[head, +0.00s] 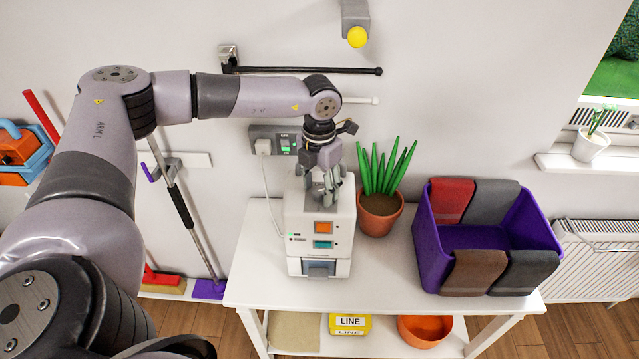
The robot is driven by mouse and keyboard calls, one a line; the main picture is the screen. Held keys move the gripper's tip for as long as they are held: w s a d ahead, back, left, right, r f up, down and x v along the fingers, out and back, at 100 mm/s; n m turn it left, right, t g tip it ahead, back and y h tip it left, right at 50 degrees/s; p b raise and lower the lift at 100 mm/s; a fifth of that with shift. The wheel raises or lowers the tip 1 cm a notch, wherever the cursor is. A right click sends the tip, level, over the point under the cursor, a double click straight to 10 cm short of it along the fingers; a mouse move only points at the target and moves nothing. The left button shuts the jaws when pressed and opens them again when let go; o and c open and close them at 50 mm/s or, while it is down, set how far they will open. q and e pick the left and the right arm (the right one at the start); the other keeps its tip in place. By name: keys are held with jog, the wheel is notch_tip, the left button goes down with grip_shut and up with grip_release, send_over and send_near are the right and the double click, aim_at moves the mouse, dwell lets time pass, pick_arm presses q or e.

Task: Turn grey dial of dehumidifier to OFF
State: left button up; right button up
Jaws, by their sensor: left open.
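The dehumidifier (296,245) is a white box standing upright on the left part of a white table. Its front carries an orange panel, a teal panel and a grey part low down. I cannot make out the grey dial; my gripper covers part of the unit's top. My left gripper (328,190) points down at the top of the dehumidifier, its fingers open around or just above it. I cannot tell whether they touch anything. My right gripper does not show.
A potted plant (379,212) stands close right of the dehumidifier. A purple bin (427,240) with cloths over its rim sits further right on the white table (390,285). A wall socket (285,143) with a plugged cord is behind. The table's middle front is clear.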

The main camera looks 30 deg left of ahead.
pick_arm(q)
jog(key=shift+c, duration=0.4)
grip_shut()
